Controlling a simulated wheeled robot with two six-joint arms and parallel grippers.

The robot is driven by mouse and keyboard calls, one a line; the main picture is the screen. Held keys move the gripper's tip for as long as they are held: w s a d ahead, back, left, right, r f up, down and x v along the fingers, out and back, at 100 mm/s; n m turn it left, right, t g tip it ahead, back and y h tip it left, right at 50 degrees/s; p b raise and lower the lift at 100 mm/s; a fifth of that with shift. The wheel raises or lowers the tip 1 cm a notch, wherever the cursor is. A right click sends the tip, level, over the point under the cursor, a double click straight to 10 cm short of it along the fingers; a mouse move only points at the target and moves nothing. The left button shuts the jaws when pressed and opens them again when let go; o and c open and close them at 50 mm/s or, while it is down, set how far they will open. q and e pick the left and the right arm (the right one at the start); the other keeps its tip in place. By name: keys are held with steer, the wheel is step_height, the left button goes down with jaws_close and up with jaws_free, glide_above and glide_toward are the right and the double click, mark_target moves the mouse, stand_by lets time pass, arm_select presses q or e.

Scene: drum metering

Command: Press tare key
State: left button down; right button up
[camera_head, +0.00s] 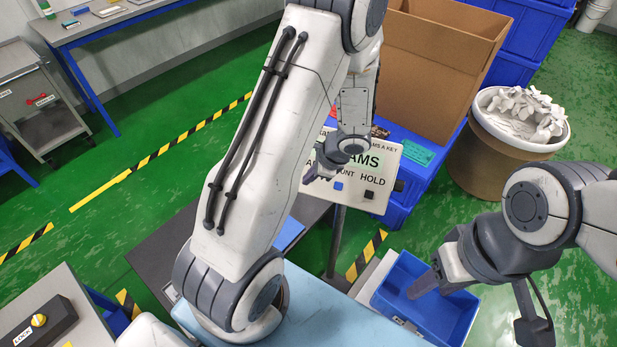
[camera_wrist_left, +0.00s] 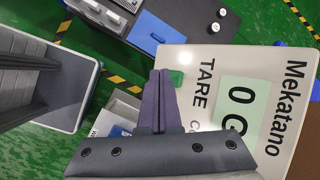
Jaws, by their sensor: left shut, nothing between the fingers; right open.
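The scale's display panel (camera_head: 382,150) stands on a post in the middle of the head view, partly hidden by my left arm. "GRAMS" and "HOLD" can be partly read on it, with a blue key (camera_head: 338,186) and a black key (camera_head: 369,195). In the left wrist view the panel (camera_wrist_left: 265,62) reads "Mekatano" and "0 G", and a green key (camera_wrist_left: 177,78) lies beside the word "TARE". My left gripper (camera_head: 308,178) is shut and empty; its fingertips (camera_wrist_left: 160,73) appear close beside the green key. I cannot tell whether they touch. My right gripper (camera_head: 478,308) is open and empty.
A blue bin (camera_head: 455,318) lies below and behind my right gripper. A drum (camera_head: 470,165) full of white pieces stands at the right. A cardboard box (camera_head: 430,65) sits behind the panel. A light-blue surface (camera_head: 335,318) lies below my left arm.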

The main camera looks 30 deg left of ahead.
arm_select(q)
steer(key=s+r, duration=0.1)
steer(key=s+r+p, duration=0.1)
steer(key=s+r, duration=0.1)
steer(key=shift+s+d+r, duration=0.25)
steer(key=shift+d, duration=0.15)
stand_by(1.0)
